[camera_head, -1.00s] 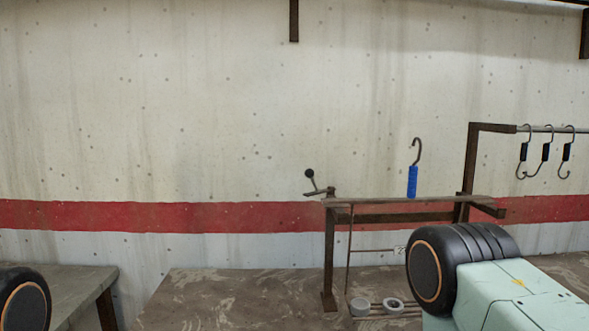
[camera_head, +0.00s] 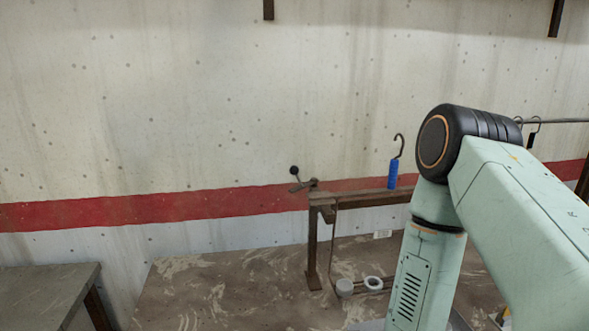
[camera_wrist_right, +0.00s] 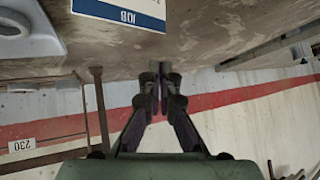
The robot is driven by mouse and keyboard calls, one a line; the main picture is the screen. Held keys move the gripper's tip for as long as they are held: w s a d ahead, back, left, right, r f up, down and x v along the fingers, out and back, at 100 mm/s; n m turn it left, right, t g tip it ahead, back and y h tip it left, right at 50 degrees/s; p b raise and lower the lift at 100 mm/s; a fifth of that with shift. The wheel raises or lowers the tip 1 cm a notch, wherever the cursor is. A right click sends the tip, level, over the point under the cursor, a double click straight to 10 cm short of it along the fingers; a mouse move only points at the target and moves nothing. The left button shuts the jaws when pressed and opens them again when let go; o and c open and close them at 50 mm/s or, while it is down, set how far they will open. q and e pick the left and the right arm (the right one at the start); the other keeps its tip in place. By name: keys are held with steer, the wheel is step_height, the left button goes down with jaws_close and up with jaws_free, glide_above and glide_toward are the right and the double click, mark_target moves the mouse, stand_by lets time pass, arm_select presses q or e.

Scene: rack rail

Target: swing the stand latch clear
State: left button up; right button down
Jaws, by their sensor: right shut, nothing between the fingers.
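The stand latch is a small lever with a black ball knob (camera_head: 294,171) at the left end of the brown metal stand (camera_head: 312,245). Its arm slants up to the left of the stand top. A hook with a blue handle (camera_head: 392,174) is upright at the stand's top bar. My right arm crosses the right side of the head view, and its gripper is out of that picture. In the right wrist view, which looks upside down, my right gripper (camera_wrist_right: 160,78) is shut and empty, apart from the wall and table behind it. The latch is not clearly visible there. My left gripper is not in view.
A grey pipe ring (camera_head: 373,282) and another grey piece (camera_head: 344,287) lie near the stand's foot. A rail with black-handled hooks (camera_head: 531,139) is partly hidden behind my right arm. A separate grey table (camera_head: 45,292) stands at left. The worktable left of the stand is clear.

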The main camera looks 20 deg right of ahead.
steer(key=w+d+r+t, duration=0.2)
steer(key=w+r+t, duration=0.1)
steer(key=w+r, duration=0.3)
steer(key=n+t+y, duration=0.1)
steer(key=n+t, duration=0.1)
steer(key=t, duration=0.6)
glide_toward(297, 173)
steer(key=p+x, duration=0.1)
steer(key=x, duration=0.5)
steer(key=shift+w+f, duration=0.1)
steer(key=shift+w+p, duration=0.3)
steer(key=shift+w, duration=0.05)
steer(key=shift+s+r, duration=0.1)
steer(key=shift+r, duration=0.1)
steer(key=shift+a, duration=0.15)
